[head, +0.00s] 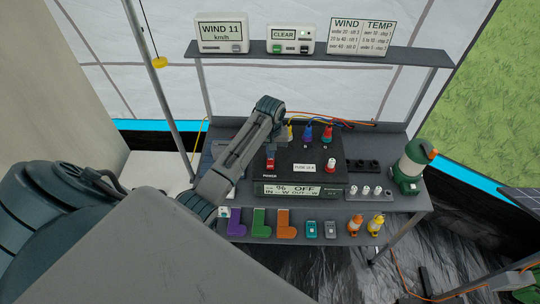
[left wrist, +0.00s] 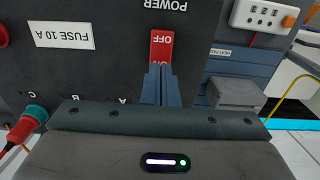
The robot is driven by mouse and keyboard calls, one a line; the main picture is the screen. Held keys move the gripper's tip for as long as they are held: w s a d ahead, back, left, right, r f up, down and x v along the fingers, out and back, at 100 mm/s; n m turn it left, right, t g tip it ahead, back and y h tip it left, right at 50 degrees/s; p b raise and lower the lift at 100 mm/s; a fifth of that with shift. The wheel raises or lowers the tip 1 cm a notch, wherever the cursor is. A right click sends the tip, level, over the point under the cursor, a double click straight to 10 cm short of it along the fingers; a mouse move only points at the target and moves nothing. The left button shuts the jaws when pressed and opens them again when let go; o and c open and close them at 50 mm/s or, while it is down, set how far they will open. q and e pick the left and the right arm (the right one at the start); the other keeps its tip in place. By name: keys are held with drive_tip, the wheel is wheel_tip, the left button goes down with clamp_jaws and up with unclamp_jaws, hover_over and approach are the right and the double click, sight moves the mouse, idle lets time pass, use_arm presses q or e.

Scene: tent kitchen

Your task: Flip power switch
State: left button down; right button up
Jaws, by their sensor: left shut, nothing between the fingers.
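The red power switch (head: 270,165) sits on the dark power box (head: 310,178), above a POWER label. In the left wrist view the red switch (left wrist: 161,45) appears upside down and shows OFF; its other end is partly hidden behind my fingertips. My left gripper (left wrist: 160,70) is shut and empty, with its fingertips at the switch; I cannot tell whether they touch it. In the head view my left arm reaches over the box and the fingers are mostly hidden. The box's display (head: 290,189) reads OFF. My right gripper is not in view.
Coloured plugs (head: 308,132) with cables stand at the back of the box. A red-and-white fuse (head: 330,164) is beside a FUSE 10 A label. A shelf (head: 350,52) with signs hangs above; several small items line the lower shelf.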

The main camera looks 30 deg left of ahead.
use_arm(q)
drive_tip(key=shift+f, duration=0.8)
drive_tip(key=shift+r, duration=0.1)
drive_tip(key=shift+r+p, duration=0.55)
drive_tip(key=shift+r, duration=2.9)
